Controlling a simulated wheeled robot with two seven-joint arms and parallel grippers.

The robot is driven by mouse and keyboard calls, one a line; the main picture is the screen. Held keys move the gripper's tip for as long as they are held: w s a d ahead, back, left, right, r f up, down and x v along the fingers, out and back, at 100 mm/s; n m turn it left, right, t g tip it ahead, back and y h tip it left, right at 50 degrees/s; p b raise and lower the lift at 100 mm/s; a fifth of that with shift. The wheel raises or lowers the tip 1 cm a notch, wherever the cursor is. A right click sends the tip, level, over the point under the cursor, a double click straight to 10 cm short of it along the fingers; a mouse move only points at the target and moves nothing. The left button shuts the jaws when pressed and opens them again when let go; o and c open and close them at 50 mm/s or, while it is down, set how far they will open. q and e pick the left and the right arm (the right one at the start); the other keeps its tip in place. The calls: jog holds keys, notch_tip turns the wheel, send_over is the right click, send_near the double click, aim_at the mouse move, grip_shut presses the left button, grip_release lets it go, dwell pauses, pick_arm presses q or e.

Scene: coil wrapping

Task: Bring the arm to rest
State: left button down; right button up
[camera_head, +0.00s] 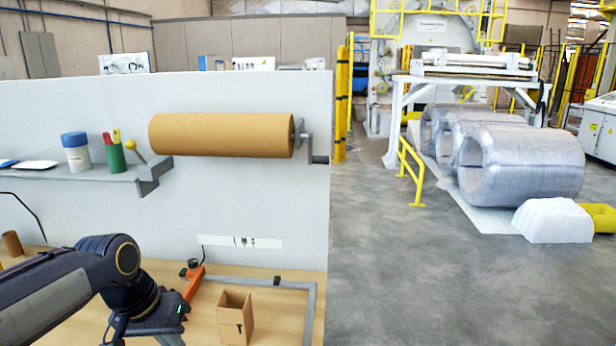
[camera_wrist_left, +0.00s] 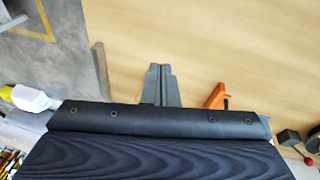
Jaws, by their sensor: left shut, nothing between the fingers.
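My left arm comes in from the lower left in the head view, over the wooden bench top (camera_head: 275,325). The left gripper (camera_head: 172,338) is at the bottom edge of that view, its fingertips cut off. In the left wrist view the two grey fingers of the left gripper (camera_wrist_left: 160,70) lie side by side, shut and empty, over bare wood. An orange tool (camera_head: 194,283) lies on the bench beyond the gripper; an orange part also shows right of the fingers in the left wrist view (camera_wrist_left: 216,96). My right gripper is in neither view.
An open cardboard box (camera_head: 236,318) stands right of the left gripper. A brown paper roll (camera_head: 222,135) hangs on the white panel (camera_head: 250,210), beside a shelf (camera_head: 90,174) with cups. Wrapped coils (camera_head: 520,162) lie on the floor at right.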

pick_arm(q)
jog(key=s+d+f+t, duration=0.1)
jog(key=s+f, duration=0.1)
jog(key=s, duration=0.7)
jog(key=s+d+f+n+t+h, duration=0.1)
jog(key=s+d+f+t, duration=0.1)
jog(key=s, duration=0.7)
jog(key=shift+f+n, duration=0.3)
jog(key=shift+f, duration=0.15)
jog(key=shift+d, duration=0.1)
